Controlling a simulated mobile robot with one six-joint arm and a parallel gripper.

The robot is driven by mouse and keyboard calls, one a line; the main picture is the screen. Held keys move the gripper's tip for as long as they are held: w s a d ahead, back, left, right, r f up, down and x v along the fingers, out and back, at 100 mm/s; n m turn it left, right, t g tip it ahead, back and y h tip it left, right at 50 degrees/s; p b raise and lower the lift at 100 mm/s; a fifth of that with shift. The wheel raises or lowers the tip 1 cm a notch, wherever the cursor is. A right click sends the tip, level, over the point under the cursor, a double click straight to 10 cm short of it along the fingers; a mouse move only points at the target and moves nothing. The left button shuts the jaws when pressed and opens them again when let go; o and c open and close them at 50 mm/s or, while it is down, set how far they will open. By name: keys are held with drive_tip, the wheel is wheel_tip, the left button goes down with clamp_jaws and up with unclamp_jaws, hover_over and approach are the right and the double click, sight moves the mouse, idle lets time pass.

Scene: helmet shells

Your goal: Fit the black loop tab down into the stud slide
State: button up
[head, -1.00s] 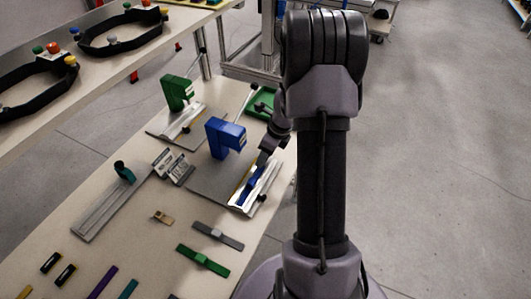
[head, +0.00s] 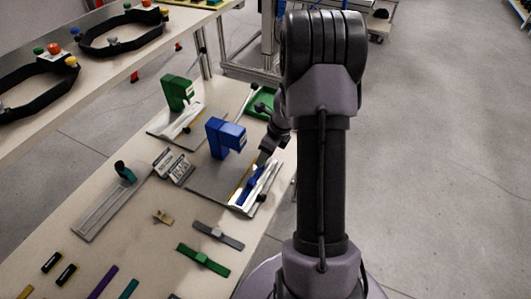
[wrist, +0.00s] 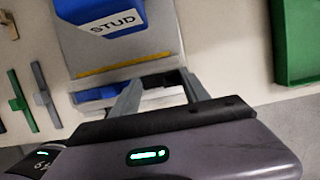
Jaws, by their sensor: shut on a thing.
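The blue STUD press (head: 226,138) stands on a grey base plate, and its label faces the camera in the wrist view (wrist: 113,27). The stud slide, a pale channel with a blue insert (head: 254,182), lies at its right front beside a yellow strip. My gripper (head: 262,160) is low over this slide. In the wrist view, my two grey fingers (wrist: 162,84) point down at the slide, with a narrow dark piece between them, which I take to be the black loop tab. It is mostly hidden, and I cannot tell whether it is seated in the slide.
A green press (head: 178,95) with its own slide stands behind, and a green tray (head: 262,103) is at the right back. A grey rail (head: 105,212), a labelled block (head: 174,167), a green strap (head: 202,261) and a grey strap (head: 219,235) lie on the table.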

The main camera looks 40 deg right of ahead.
drive_tip(key=shift+f+b, duration=0.7)
drive_tip(key=shift+f, duration=0.1)
drive_tip(key=o, duration=1.4)
drive_tip(key=p+v, duration=0.6)
drive_tip(key=v, duration=1.1)
drive_tip(key=shift+r+p, duration=0.25)
drive_tip(key=shift+p, duration=0.1)
